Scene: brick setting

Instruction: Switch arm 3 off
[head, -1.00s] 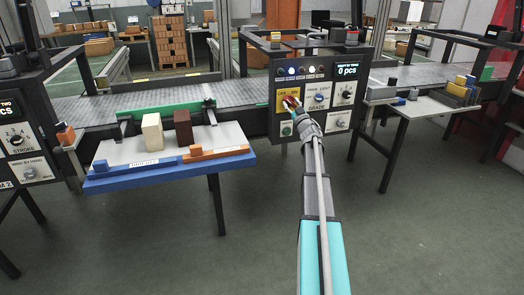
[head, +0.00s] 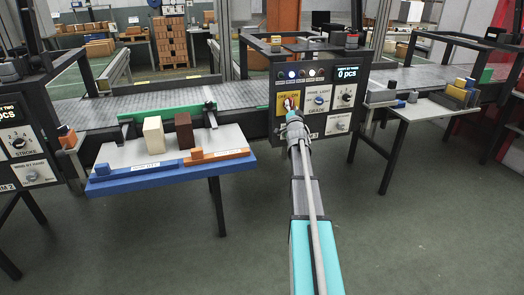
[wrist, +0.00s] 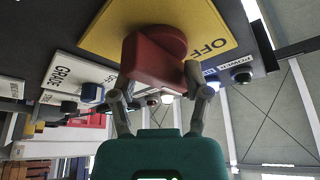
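The red rotary knob (wrist: 155,58) sits on a yellow plate (wrist: 110,25) marked OFF in the wrist view. In the head view the yellow OFF/ON plate (head: 280,103) is at the left of the middle control panel (head: 365,72). My gripper (wrist: 158,78) has one finger against each side of the knob and looks shut on it. In the head view my gripper (head: 292,108) reaches up to the panel and covers most of the knob. The knob's exact pointer direction is hard to tell.
Other dials (head: 346,98) and a row of lights (head: 300,72) are close beside the yellow plate. A blue-edged table (head: 120,183) with a cream block (head: 153,135) and a brown block (head: 184,130) stands left. Open floor lies in front.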

